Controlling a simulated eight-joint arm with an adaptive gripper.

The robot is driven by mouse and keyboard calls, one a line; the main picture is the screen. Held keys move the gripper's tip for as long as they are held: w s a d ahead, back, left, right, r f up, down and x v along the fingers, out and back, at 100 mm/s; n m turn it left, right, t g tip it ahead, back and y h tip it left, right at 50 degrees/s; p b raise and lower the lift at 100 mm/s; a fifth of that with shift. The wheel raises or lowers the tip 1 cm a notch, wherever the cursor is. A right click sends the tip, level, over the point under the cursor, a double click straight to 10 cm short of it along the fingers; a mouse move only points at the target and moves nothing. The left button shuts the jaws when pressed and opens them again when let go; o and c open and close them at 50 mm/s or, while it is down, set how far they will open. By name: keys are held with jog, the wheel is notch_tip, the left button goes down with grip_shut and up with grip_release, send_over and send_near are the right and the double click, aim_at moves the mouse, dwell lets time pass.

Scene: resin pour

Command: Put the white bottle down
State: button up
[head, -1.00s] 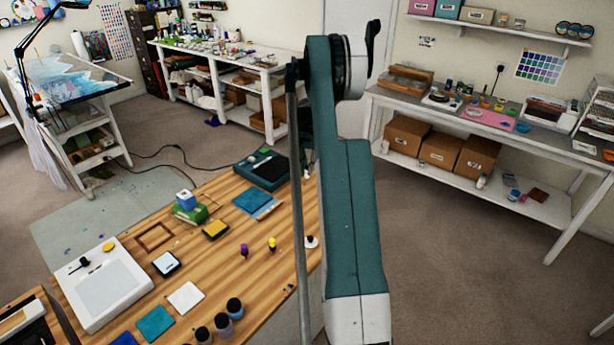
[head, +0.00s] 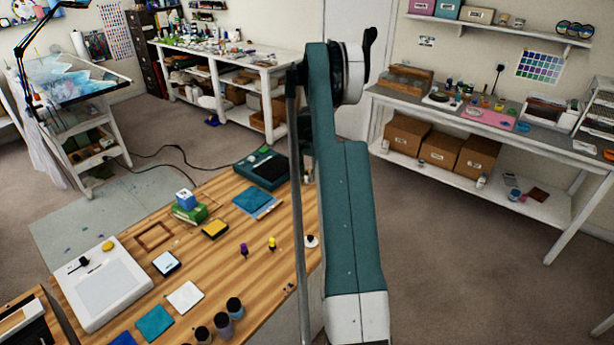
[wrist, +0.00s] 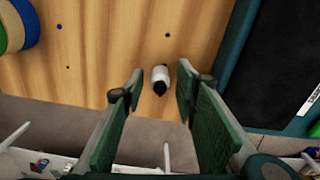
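The white bottle (wrist: 161,74) with a black tip shows in the wrist view, over the wooden table near its edge. It lies in the gap between my fingers, with space on both sides. My gripper (wrist: 160,82) is open and its fingers do not touch the bottle. The bottle looks small between the fingertips; I cannot tell its exact height relative to them. In the head view my arm hides most of the gripper and that part of the table.
A teal device with a black plate (head: 262,168) stands beside the bottle's area; the plate is on the right in the wrist view (wrist: 282,60). Yellow (head: 272,243) and purple (head: 243,249) small items stand on the table (head: 222,268). Several dark-topped jars are at the front.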

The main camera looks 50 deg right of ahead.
jog(key=shift+r, duration=0.1)
dwell(0.3)
notch_tip(320, 180, up, 12)
jog(key=shift+r, duration=0.1)
dwell(0.6)
dwell(0.5)
